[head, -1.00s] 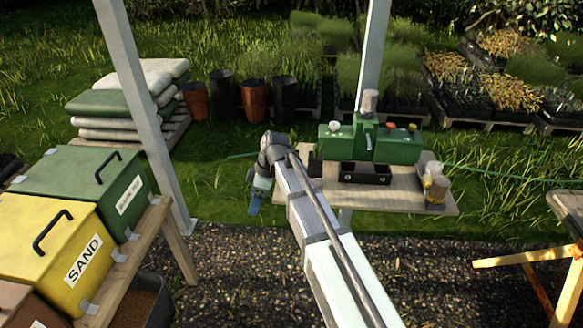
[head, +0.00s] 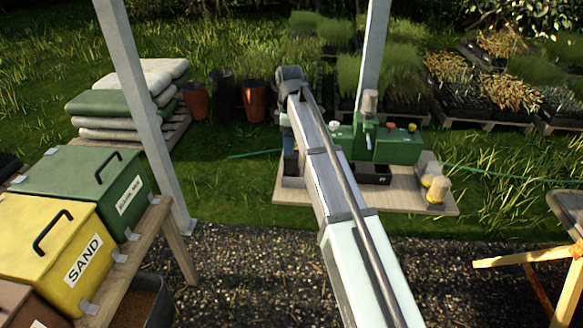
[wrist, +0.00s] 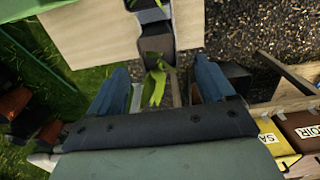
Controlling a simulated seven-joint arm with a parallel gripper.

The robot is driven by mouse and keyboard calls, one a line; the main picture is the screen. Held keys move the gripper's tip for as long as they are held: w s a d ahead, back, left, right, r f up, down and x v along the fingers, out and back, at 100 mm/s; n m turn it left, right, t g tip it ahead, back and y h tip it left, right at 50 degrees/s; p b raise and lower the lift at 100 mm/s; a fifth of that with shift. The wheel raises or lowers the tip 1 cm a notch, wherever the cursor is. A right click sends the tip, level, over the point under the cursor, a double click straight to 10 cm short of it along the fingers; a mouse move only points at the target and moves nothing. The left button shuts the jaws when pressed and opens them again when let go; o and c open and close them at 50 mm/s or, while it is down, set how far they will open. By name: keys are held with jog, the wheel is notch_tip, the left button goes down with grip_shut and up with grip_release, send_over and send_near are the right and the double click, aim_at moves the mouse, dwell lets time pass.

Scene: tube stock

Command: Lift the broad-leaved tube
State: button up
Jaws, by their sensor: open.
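My gripper (wrist: 163,72) is open, with its two blue fingers spread apart in the wrist view. Bright green broad leaves (wrist: 155,88) show between the fingers, and nothing is clamped. Dark square-sided pots or tubes (wrist: 157,42) stand in a row just beyond the leaves, with more green leaf on them. I cannot tell exactly which pot the broad leaves grow from. In the head view my gripper (head: 290,160) points down over the left end of the pale bench (head: 330,203). My arm hides much of that end, and the plants cannot be made out there.
A green machine (head: 398,147) and a black tray (head: 373,174) stand on the bench to the right of my arm. Bottles with yellow parts (head: 436,185) are at its right end. A white post (head: 372,60) rises behind. Yellow (head: 62,255) and green bins stand at left.

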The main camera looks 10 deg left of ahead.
aim_at(291, 162)
notch_tip(291, 162, down, 4)
jog(key=shift+f, duration=0.2)
jog(key=shift+w+d+f, duration=0.1)
jog(key=shift+f, duration=1.2)
jog(key=shift+d+f, duration=0.1)
jog(key=shift+f, duration=1.2)
jog(key=shift+c, duration=0.4)
jog(key=c, duration=1)
